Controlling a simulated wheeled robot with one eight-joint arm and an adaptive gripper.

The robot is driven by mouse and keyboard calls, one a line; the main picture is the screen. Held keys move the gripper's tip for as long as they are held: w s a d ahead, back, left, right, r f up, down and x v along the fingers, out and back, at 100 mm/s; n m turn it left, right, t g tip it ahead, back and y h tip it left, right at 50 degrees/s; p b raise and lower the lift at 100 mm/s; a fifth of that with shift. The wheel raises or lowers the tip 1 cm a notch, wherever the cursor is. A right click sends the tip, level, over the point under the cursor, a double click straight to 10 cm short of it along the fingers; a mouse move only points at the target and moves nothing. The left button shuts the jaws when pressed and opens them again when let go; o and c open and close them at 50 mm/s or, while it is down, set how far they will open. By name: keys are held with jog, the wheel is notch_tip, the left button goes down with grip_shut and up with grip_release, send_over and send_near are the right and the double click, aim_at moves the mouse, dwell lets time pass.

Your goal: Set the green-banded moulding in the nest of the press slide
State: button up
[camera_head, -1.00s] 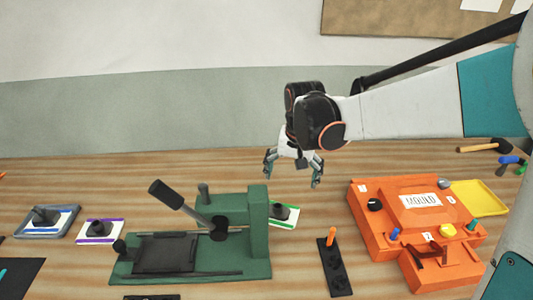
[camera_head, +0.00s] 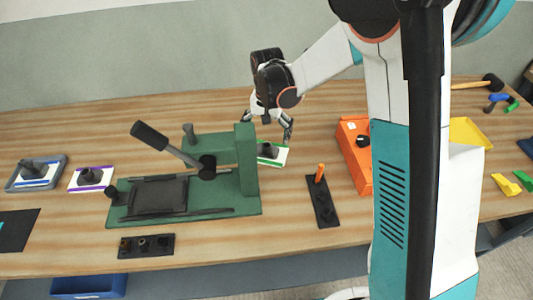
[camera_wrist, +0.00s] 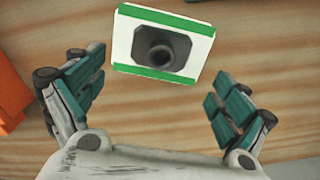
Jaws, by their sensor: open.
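The green-banded moulding (camera_wrist: 163,44) is a white plate with green bands on two edges and a dark knob in its middle. In the head view the moulding (camera_head: 271,152) lies on the table just right of the green press (camera_head: 246,160), partly hidden by it. The press slide (camera_head: 158,195) is a dark, empty-looking plate on the left of the press base. My gripper (camera_wrist: 158,95) is open and empty, with the moulding ahead of its fingertips. In the head view my gripper (camera_head: 266,130) hangs above and behind the moulding.
An orange mould box (camera_head: 354,155) stands to the right, partly behind my arm. A black rack (camera_head: 323,208) with an orange peg is in front of it. A purple-banded moulding (camera_head: 91,179) and a grey tray (camera_head: 57,172) with a blue-banded one lie left. A black holder (camera_head: 146,246) lies in front.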

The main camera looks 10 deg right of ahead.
aim_at(267, 145)
jog(key=f, duration=0.2)
jog(key=f+b, duration=0.2)
jog(key=f, duration=0.1)
jog(key=shift+s+a+f, duration=0.15)
jog(key=shift+s+f, duration=0.1)
jog(key=shift+f, duration=0.1)
jog(key=c, duration=1.5)
jog(key=shift+r, duration=0.15)
jog(key=shift+c, duration=0.2)
